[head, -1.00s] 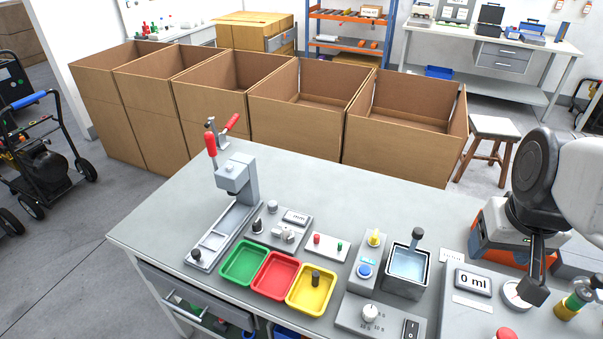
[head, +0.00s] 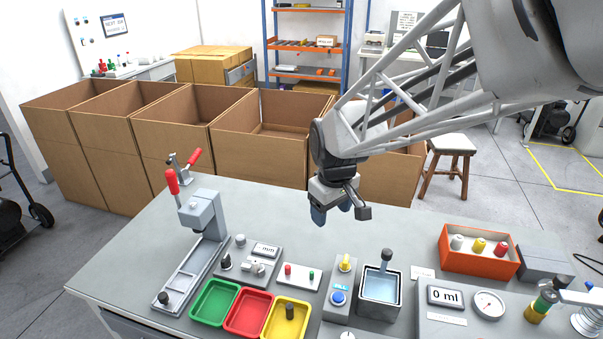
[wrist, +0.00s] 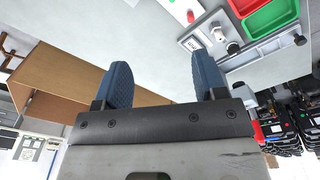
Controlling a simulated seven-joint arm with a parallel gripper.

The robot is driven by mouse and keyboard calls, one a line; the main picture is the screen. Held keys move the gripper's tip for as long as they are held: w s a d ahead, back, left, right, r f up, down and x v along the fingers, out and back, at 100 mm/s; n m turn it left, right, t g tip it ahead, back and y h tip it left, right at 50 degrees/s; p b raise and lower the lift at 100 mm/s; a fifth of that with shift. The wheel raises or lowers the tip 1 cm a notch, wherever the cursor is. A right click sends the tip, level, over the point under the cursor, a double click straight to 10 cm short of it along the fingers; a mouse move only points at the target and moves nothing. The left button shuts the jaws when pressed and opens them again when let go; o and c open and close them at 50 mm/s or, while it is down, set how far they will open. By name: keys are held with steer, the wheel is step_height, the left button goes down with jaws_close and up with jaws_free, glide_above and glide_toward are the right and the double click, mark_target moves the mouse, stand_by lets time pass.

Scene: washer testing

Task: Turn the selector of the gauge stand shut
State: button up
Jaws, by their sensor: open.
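My gripper (head: 331,211) is open and empty, above the back middle of the table; its two blue fingers stand apart in the wrist view (wrist: 163,80). A grey stand with an mm display (head: 266,250) and small knobs is at the left of the table, lower than my gripper. A grey box with a yellow selector knob (head: 345,264) and a blue button (head: 338,298) stands at the front middle. A round dial gauge (head: 489,303) sits at the right beside a 0 ml display (head: 445,296). I cannot tell from labels which is the gauge stand.
A press with a red lever (head: 203,212) stands at the left. Green (head: 214,303), red and yellow trays line the front. A water-filled container (head: 381,287) is beside the selector box. An orange bin (head: 480,262) holds spools. The table's back middle is clear.

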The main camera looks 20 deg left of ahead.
steer(key=w+a+f+n, duration=0.1)
steer(key=a+f+n, duration=0.4)
steer(key=a, duration=0.9)
steer(key=n, duration=0.2)
glide_above(225, 258)
steer(key=shift+g, duration=0.4)
step_height(225, 258, down, 10)
steer(key=shift+a+f, duration=0.1)
steer(key=shift+f, duration=0.1)
steer(key=shift+f, duration=3.8)
steer(key=c, duration=0.9)
